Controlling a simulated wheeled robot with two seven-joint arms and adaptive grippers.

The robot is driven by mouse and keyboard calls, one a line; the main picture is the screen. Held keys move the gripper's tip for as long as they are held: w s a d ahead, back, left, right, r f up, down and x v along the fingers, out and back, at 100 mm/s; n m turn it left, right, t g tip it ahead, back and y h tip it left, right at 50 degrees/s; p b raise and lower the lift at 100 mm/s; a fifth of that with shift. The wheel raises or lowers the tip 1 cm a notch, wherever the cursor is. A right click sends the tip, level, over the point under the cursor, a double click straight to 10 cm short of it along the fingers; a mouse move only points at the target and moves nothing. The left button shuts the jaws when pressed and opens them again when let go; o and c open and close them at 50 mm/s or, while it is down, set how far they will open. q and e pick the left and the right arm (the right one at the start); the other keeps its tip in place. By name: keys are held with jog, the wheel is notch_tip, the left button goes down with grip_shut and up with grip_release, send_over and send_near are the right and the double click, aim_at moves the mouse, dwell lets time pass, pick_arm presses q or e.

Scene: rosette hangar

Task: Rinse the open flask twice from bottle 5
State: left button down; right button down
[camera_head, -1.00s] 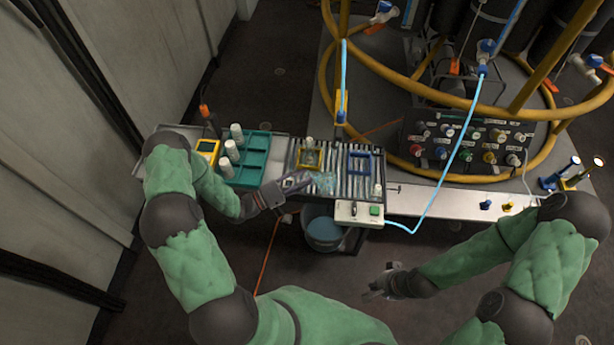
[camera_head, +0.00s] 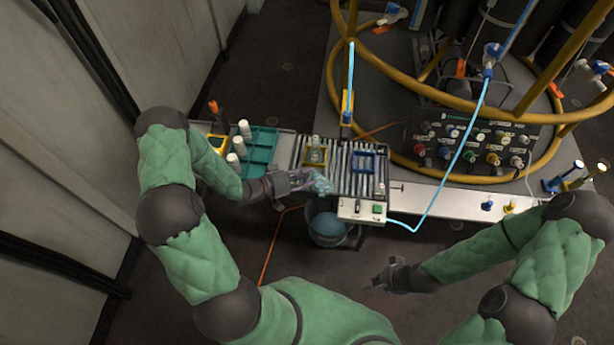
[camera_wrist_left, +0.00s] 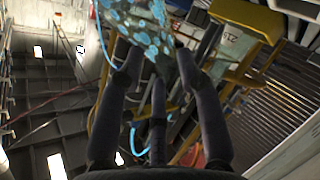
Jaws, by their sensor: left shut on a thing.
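My left gripper (camera_head: 300,181) is shut on a clear, bluish, mottled vessel, which looks like the open flask (camera_head: 321,185). It is held above the front of the slatted rack, tilted toward the right. In the left wrist view the flask (camera_wrist_left: 142,28) shows between the dark fingers, with pale blue patches on its wall. A clear bottle (camera_head: 316,147) stands in the yellow frame on the rack; I cannot read a number on it. My right gripper (camera_head: 383,277) hangs over the floor at the front, empty, fingers apart.
A teal tray (camera_head: 262,148) with several white bottles (camera_head: 240,147) stands left of the slatted rack (camera_head: 343,178). A blue frame (camera_head: 363,163) is on the rack. A bucket (camera_head: 328,230) is below the front edge.

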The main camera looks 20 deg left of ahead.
pick_arm(q)
jog(key=shift+a+r+m+y, duration=0.1)
jog(key=shift+a+m+y, duration=0.1)
jog(key=shift+m+y, duration=0.45)
notch_tip(320, 180, up, 7)
jog(key=m+y, duration=0.4)
jog(key=m, duration=0.1)
jog(key=shift+t+p, duration=0.4)
jog(key=shift+p, duration=0.05)
jog(key=shift+d+m, duration=0.1)
jog(key=shift+m, duration=0.15)
jog(key=shift+d, duration=0.1)
